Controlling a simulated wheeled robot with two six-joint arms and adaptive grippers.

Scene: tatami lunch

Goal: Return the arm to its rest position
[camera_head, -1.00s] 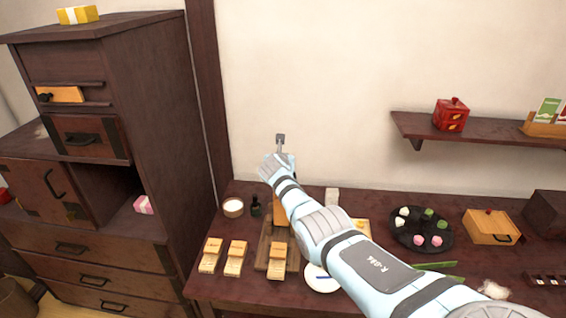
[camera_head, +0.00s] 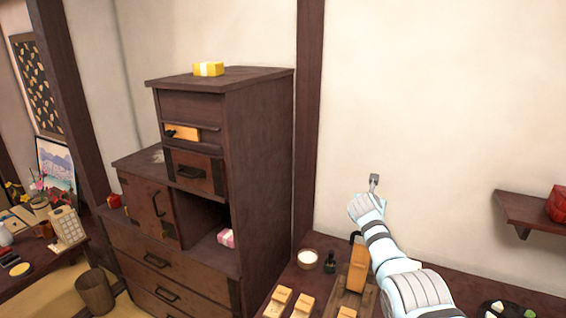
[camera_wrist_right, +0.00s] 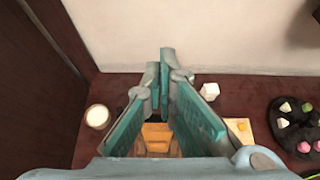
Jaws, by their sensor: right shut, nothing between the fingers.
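My right arm (camera_head: 408,285), pale blue and white with dark bands, reaches up from the lower right in the head view. Its gripper (camera_head: 374,180) is raised in front of the bare wall, above the back of the dark wooden counter (camera_head: 459,283). In the right wrist view the teal fingers of the gripper (camera_wrist_right: 164,60) come together at the tips with nothing between them. My left gripper is out of view.
An upright wooden block (camera_head: 357,268), a white cup (camera_head: 307,259) and a small dark bottle (camera_head: 330,262) stand below the gripper. A tall dark cabinet (camera_head: 262,150) is to the left. A wall shelf (camera_head: 520,212) is to the right. The wall between is clear.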

